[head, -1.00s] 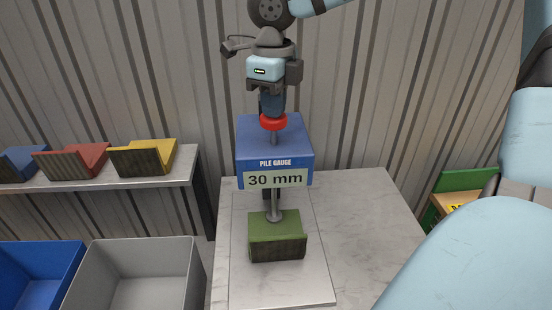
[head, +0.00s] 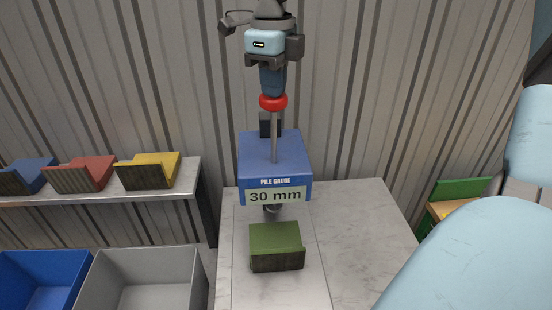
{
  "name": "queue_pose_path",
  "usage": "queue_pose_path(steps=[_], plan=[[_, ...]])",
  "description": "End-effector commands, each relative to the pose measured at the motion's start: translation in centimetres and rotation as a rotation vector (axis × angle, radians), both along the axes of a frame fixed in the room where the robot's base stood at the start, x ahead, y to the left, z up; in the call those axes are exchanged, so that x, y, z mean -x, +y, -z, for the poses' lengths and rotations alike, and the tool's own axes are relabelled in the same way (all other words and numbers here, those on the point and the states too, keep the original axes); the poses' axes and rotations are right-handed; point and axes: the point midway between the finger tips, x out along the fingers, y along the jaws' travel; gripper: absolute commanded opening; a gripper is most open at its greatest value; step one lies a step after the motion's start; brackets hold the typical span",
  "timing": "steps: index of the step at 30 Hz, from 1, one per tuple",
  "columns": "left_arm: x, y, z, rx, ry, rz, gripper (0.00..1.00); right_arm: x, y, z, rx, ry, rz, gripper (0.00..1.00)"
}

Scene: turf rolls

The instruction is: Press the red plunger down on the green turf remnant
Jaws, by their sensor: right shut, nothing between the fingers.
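The red plunger (head: 273,102) is the knob on top of a grey rod that runs down through the blue pile gauge (head: 272,155). The rod stands high above the gauge, and its foot (head: 272,209) shows just under the gauge. The gauge label reads "30 mm". The green turf remnant (head: 276,238) lies below on the pale table, apart from the foot. My right gripper (head: 272,93) points down, shut and empty, right above the knob; I cannot tell whether it touches. My left gripper is not in view.
A blue bin (head: 82,269) and a grey bin (head: 198,275) stand at the lower left. A shelf (head: 190,180) holds blue, red and yellow holders with dark pieces. The marble table (head: 365,235) is clear to the right of the turf. A corrugated wall is behind.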

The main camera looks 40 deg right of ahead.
Motion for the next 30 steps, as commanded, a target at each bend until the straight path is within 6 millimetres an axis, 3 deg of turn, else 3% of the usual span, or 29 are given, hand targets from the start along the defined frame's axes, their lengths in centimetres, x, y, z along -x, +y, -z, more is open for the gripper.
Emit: queue_pose_path(steps=[3,15,30], plan=[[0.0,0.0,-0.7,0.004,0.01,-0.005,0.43,0.0,0.0,-1.9,0.0,-0.001,0.0,0.0],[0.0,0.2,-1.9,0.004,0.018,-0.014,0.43,0.0,0.0,-6.2,0.0,-0.001,0.001,0.0],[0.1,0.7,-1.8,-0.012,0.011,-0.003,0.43,0.0,0.0,-6.5,0.0,0.0,0.0,0.0]])
